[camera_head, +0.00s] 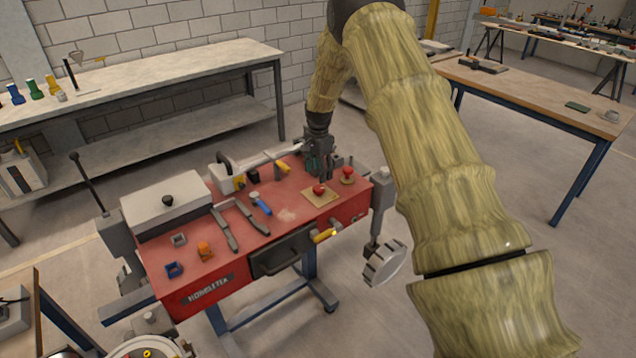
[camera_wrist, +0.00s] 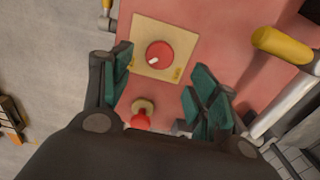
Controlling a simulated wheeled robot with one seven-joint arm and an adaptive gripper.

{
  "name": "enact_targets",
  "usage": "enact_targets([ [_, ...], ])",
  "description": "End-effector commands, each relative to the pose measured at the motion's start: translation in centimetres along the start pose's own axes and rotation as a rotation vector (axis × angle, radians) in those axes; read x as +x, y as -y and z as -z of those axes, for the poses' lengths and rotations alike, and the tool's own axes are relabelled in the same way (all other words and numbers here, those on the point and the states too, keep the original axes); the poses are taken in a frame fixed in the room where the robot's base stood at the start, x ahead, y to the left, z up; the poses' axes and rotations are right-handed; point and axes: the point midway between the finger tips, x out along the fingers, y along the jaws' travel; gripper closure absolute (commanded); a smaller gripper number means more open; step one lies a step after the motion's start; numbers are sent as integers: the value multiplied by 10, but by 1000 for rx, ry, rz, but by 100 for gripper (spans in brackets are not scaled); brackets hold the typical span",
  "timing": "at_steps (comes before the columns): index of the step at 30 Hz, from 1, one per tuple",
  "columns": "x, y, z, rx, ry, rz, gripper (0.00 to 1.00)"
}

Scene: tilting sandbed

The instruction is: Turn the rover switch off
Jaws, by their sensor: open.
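A round red knob with a white mark (camera_wrist: 159,54) sits on a square tan plate (camera_wrist: 140,62) on the red bench top. In the head view the knob (camera_head: 319,189) and plate (camera_head: 312,200) are near the right end of the bench. No label shows which control is the rover switch. A second red knob on a tan base (camera_wrist: 141,121) is close by, also seen in the head view (camera_head: 347,172). My gripper (camera_wrist: 161,72) is open and empty above the bench, its green-padded fingers on either side of the marked knob's plate, apart from the knob.
The red bench (camera_head: 205,265) also carries a blue-handled tool (camera_head: 262,208), an orange piece (camera_head: 205,250) and a white box (camera_head: 165,200). A yellow-handled bar (camera_wrist: 282,45) is right of the fingers in the wrist view. A grey wheel (camera_head: 385,263) hangs off the bench's right side.

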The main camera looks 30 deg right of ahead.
Motion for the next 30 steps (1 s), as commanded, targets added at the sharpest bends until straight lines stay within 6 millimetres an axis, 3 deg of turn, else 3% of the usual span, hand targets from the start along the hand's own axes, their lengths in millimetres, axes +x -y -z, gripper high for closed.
enact_targets([
  [15, 59, 0, 0, 0, 1, 0, 40],
  [29, 67, 0, 0, 0, 0, 1, 40],
  [30, 67, 0, 0, 0, 0, 1, 46],
])
